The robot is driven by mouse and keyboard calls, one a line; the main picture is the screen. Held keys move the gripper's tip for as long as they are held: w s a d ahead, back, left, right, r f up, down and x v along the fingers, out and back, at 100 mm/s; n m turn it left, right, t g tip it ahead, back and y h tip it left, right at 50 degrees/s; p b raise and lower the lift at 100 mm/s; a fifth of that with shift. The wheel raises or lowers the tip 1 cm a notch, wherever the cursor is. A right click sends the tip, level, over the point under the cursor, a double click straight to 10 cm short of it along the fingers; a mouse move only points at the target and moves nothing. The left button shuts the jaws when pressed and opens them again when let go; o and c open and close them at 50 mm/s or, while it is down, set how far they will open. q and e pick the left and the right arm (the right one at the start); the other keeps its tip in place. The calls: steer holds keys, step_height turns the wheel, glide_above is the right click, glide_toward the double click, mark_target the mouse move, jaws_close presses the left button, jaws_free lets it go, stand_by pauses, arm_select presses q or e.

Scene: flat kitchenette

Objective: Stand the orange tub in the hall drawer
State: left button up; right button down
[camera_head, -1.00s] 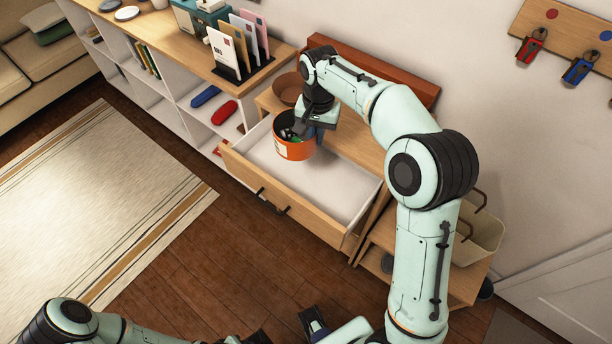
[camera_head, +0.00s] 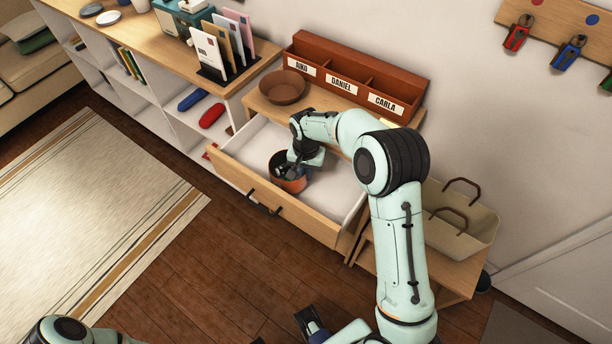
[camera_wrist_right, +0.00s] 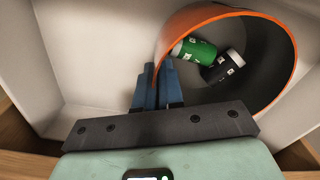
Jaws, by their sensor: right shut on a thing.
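The orange tub (camera_head: 291,184) is inside the open hall drawer (camera_head: 240,189), upright or nearly so. My right gripper (camera_head: 299,161) is shut on the tub's wall; in the right wrist view its blue fingers (camera_wrist_right: 160,88) pinch the left side of the orange rim. That view shows the tub (camera_wrist_right: 279,95) with a green item (camera_wrist_right: 194,53) and a black item (camera_wrist_right: 226,66) inside. Whether its base touches the drawer floor is hidden. What seems to be my left gripper (camera_head: 310,322) is cut off at the bottom edge; its opening is unclear.
The drawer floor right of the tub is bare. A brown bowl (camera_head: 283,88) and a labelled red-brown sorter (camera_head: 345,73) stand on the cabinet top behind. A letter rack (camera_head: 214,74) is on the left shelf unit. A cream basket (camera_head: 462,215) stands at right.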

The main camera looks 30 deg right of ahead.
step_height(320, 180, down, 2)
steer(key=shift+f, duration=0.1)
steer(key=shift+f, duration=0.1)
steer(key=c, duration=1.3)
jaws_free()
steer(key=shift+o, duration=0.2)
